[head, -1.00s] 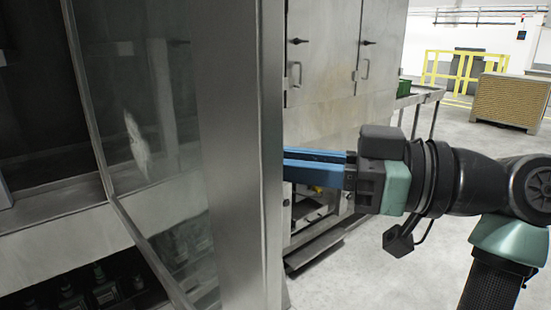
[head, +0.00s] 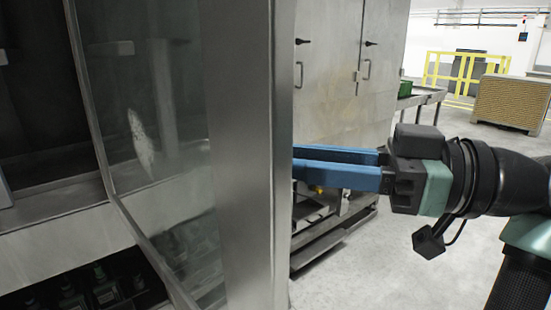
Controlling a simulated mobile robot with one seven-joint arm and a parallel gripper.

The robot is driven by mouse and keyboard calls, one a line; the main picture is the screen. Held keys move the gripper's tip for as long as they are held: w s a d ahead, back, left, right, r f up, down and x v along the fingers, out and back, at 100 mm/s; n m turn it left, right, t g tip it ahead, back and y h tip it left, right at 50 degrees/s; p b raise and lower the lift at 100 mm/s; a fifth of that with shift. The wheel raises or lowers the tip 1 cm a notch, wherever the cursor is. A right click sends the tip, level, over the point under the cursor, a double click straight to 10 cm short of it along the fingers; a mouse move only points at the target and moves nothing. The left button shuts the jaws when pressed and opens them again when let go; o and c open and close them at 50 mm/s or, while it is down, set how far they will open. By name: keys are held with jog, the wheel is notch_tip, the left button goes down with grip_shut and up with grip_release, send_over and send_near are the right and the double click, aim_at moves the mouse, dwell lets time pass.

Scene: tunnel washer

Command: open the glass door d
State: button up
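The glass door (head: 155,130) fills the left of the head view, a large clear pane with a wide metal frame edge (head: 248,150) on its right. It stands at an angle, with a dark machine interior visible through and beside the pane. My gripper (head: 296,166) comes from the right, its two blue fingers pointing left at the frame's outer edge. The fingertips meet or pass behind that edge in the picture, so contact and the gap between the tips cannot be made out. No door handle shows.
A metal cabinet (head: 335,85) with small handles stands behind the door, with a low rack (head: 335,225) below it. A yellow barrier (head: 465,70) and a brown crate-like block (head: 510,100) stand farther back. The floor at right is clear.

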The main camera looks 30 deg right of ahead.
jog(key=b+v, duration=0.1)
jog(key=v, duration=0.9)
jog(key=shift+r, duration=0.1)
